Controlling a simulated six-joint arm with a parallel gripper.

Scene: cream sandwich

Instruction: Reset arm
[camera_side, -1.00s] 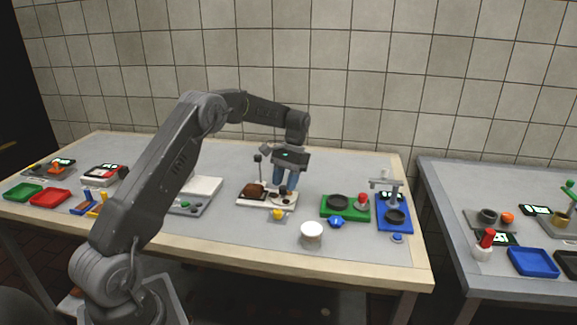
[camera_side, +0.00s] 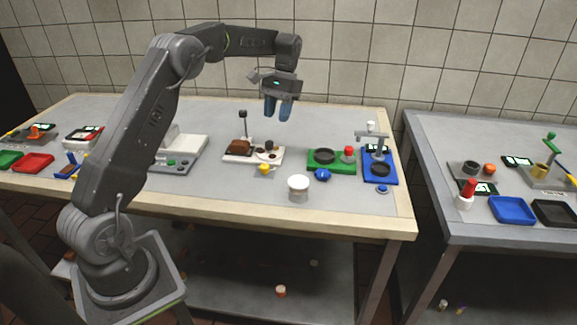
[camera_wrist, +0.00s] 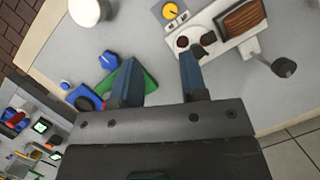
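My gripper (camera_side: 277,110) hangs in the air above the table, fingers pointing down, over the area of the white station and the green station. In the wrist view its two blue fingers (camera_wrist: 160,80) stand apart with only bare table between them, so it is open and empty. The white station (camera_side: 252,154) holds a brown block (camera_side: 240,147) and dark round parts, with a black-knobbed lever upright beside it. It also shows in the wrist view (camera_wrist: 215,28), to the right of the fingers.
A white round cup (camera_side: 298,187) stands near the table's front edge. To the right are a green station (camera_side: 331,167) with a red knob and a blue station (camera_side: 386,177) with a tap-like post. A grey-white machine (camera_side: 178,150) stands left. A second table (camera_side: 440,150) is at the right.

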